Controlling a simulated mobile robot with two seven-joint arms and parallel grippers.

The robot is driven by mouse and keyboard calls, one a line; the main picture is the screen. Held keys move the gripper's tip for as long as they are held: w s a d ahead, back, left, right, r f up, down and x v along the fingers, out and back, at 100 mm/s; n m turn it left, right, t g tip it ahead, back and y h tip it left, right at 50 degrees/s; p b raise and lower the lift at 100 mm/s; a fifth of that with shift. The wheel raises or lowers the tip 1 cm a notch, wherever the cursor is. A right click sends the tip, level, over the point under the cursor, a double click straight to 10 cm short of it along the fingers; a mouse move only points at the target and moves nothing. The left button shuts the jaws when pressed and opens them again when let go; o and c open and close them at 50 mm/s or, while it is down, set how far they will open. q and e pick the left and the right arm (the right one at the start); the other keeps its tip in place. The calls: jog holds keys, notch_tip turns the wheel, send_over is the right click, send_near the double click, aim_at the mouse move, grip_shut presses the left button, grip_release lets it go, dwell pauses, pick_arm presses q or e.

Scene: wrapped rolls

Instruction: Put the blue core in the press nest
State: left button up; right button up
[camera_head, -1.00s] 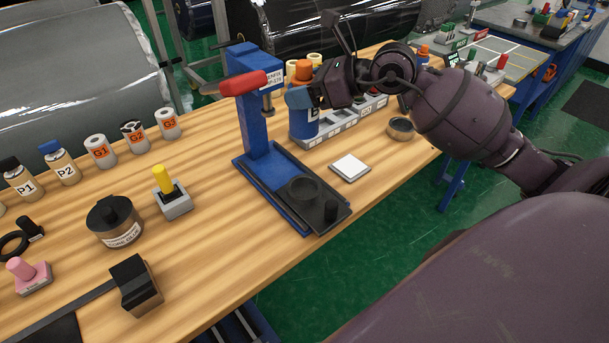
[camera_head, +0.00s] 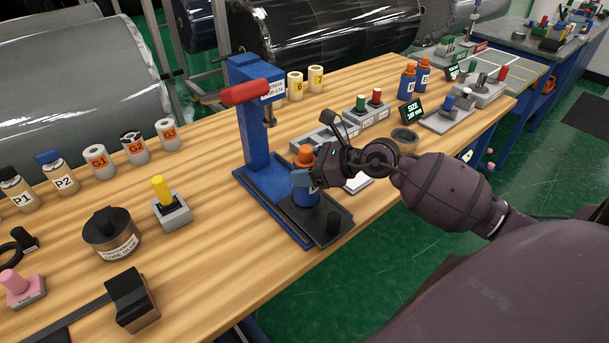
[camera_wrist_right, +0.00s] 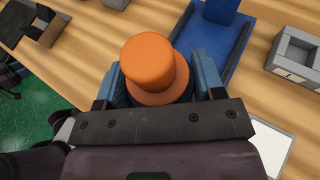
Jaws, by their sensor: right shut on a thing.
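The blue core (camera_head: 306,197) is a blue cylinder with a white label and an orange top (camera_head: 305,155). My right gripper (camera_head: 306,180) is shut on it, and in the right wrist view the orange top (camera_wrist_right: 153,66) stands between the blue fingers. The core is upright over the round black nest of the blue press (camera_head: 257,140). The nest is mostly hidden by the core, so I cannot tell whether the core is fully seated. The press's red handle (camera_head: 245,92) is above and to the left. My left gripper is not in view.
A white square pad (camera_head: 358,183) lies just right of the press, partly behind my gripper. A grey holder (camera_head: 325,139) and a round dark dish (camera_head: 405,136) are behind it.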

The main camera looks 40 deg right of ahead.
jog(key=shift+f, duration=1.05)
jog(key=shift+f, duration=0.15)
jog(key=o, duration=1)
jog(key=shift+s+d+r, duration=0.1)
jog(key=shift+r, duration=0.1)
jog(key=v, duration=1.1)
jog(key=shift+s+d+r, duration=0.1)
jog(key=shift+s+d, duration=0.15)
